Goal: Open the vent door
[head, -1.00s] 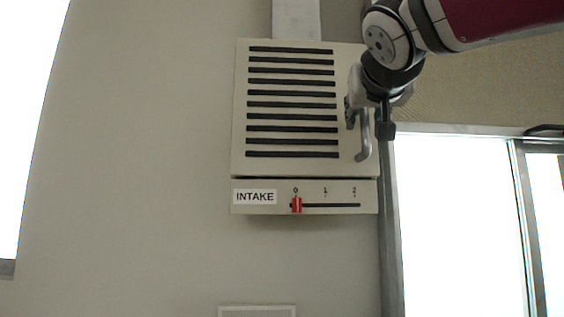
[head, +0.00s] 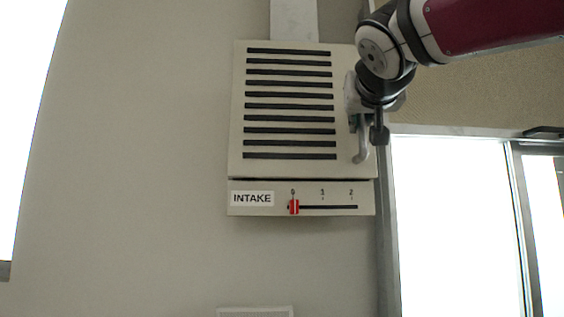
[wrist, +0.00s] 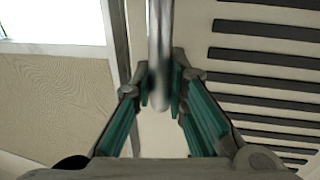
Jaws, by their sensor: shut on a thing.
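The vent door (head: 240,110) is a cream panel with dark horizontal slots on the wall. It looks closed in the head view, and its slots also show in the wrist view (wrist: 265,45). A grey metal handle (head: 362,154) stands upright at its right edge. My gripper (head: 362,122) is at the handle. In the wrist view the handle (wrist: 160,50) runs between the two teal-padded fingers (wrist: 161,88), which are shut on it. The upper part of the handle is hidden by my gripper in the head view.
Below the door is an INTAKE panel (head: 330,199) with a red slider (head: 294,207) at 0. A duct (head: 294,20) rises above the vent. A bright window (head: 455,220) with a grey frame is at the right. Bare wall lies to the left.

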